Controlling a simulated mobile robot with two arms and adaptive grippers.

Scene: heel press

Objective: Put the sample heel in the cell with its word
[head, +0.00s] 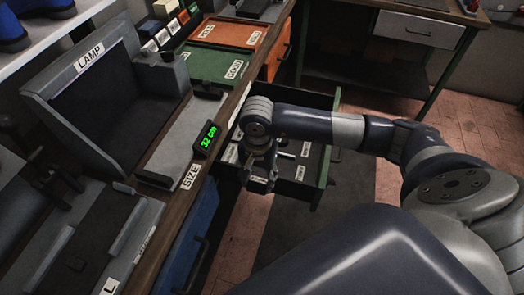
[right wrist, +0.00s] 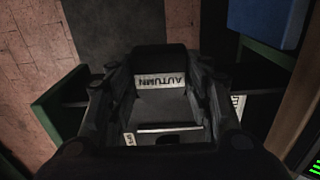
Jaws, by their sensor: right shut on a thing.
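My right gripper (head: 258,178) is over the near part of the open drawer (head: 325,150), pointing down. In the right wrist view its fingers (right wrist: 162,85) are closed on a dark piece (right wrist: 165,58), which I take to be the sample heel; its shape is hard to make out. A white label reading AUTUMN (right wrist: 160,80), upside down, shows between the fingers. The drawer has dark cells with white labels (head: 300,172), too small to read in the head view. A dark shape at the left edge may be my left gripper (head: 45,168); its jaws are unclear.
A blue drawer front (head: 188,235) is below. Another bench (head: 400,30) stands behind; the floor between is clear.

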